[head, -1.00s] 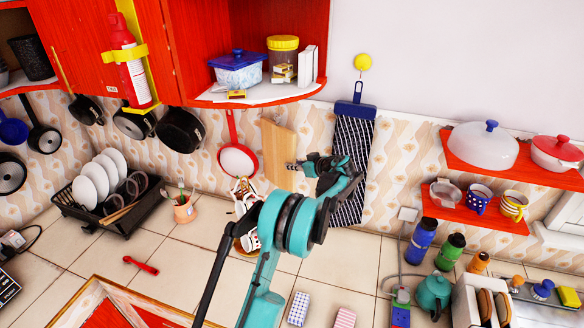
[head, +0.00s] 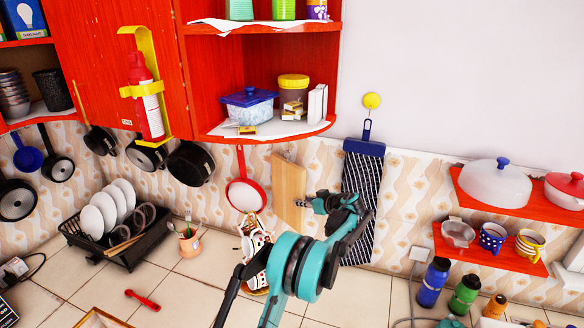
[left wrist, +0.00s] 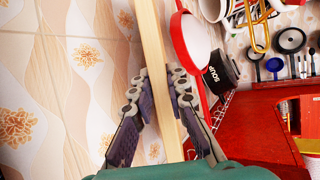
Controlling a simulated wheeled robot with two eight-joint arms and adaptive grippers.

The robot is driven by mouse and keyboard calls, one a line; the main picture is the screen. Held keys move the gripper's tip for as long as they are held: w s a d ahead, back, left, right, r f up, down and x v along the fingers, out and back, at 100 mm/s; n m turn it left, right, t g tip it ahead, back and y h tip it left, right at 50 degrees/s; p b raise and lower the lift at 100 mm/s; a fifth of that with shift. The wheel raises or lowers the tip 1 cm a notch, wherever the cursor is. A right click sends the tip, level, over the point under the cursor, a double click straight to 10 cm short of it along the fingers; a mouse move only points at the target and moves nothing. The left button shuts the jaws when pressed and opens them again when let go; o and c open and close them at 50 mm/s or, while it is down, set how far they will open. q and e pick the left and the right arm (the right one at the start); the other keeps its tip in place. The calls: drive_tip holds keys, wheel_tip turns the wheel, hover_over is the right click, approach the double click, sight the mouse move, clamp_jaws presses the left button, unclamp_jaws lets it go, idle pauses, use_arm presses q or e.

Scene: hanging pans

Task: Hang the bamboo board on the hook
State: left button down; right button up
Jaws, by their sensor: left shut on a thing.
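The bamboo board (head: 289,188) is a pale, narrow wooden board, upright against the patterned wall below the red cabinet in the head view. My left gripper (head: 306,203) is at its right edge. In the left wrist view the board (left wrist: 152,40) shows edge-on, running between the fingers of my left gripper (left wrist: 160,92), which are shut on it. The hook is too small to make out clearly, and I cannot tell whether the board's top touches it. My right gripper is not in view.
A red-rimmed pan (head: 245,194) hangs close left of the board, and a striped apron (head: 362,195) hangs to its right. The red cabinet's shelf (head: 270,130) juts out above. A dish rack (head: 120,235) stands on the tiled counter at left.

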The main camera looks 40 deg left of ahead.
use_arm(q)
drive_tip(key=c, duration=1.4)
unclamp_jaws()
drive_tip(key=shift+r, duration=0.1)
drive_tip(key=shift+d, duration=0.1)
drive_tip(key=v, duration=1.2)
